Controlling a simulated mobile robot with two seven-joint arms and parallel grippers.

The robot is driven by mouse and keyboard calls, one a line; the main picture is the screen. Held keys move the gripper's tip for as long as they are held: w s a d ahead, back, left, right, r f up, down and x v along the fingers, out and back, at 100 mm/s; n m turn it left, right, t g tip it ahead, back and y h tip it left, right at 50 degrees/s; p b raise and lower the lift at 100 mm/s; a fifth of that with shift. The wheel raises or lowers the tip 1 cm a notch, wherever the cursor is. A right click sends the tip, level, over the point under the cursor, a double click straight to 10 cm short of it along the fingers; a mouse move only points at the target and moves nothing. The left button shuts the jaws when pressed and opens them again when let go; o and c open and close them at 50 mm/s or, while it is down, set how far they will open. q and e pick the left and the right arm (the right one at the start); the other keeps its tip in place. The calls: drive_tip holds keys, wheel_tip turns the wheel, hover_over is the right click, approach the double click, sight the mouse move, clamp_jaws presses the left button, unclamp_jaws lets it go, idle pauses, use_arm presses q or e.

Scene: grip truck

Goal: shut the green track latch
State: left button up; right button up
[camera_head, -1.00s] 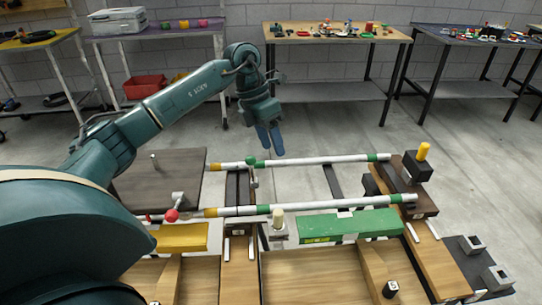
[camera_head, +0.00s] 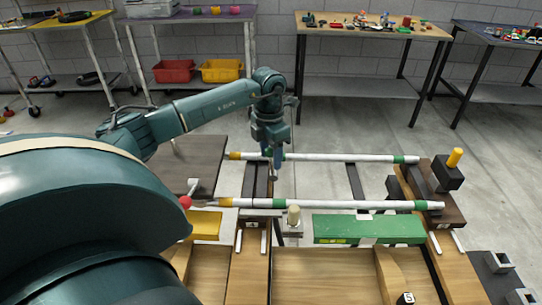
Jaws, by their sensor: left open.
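My left gripper (camera_head: 277,163) points down over the far white rail (camera_head: 340,157), near that rail's left end. It is open; its fingers show nearly edge-on, with nothing seen between them. The green knob of the green track latch is mostly hidden behind the fingers, so I cannot tell whether they touch it or how the latch stands. The dark bracket (camera_head: 256,180) under the rail shows just left of the fingers. My right gripper is not in view.
The near white rail (camera_head: 340,205) runs parallel in front, with a red knob (camera_head: 185,202) at its left end. A green box (camera_head: 340,229), a yellow block (camera_head: 206,225) and a cream knob (camera_head: 293,214) stand nearby.

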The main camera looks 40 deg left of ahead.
use_arm(q)
drive_tip(key=shift+f, duration=0.45)
clamp_jaws()
idle(0.4)
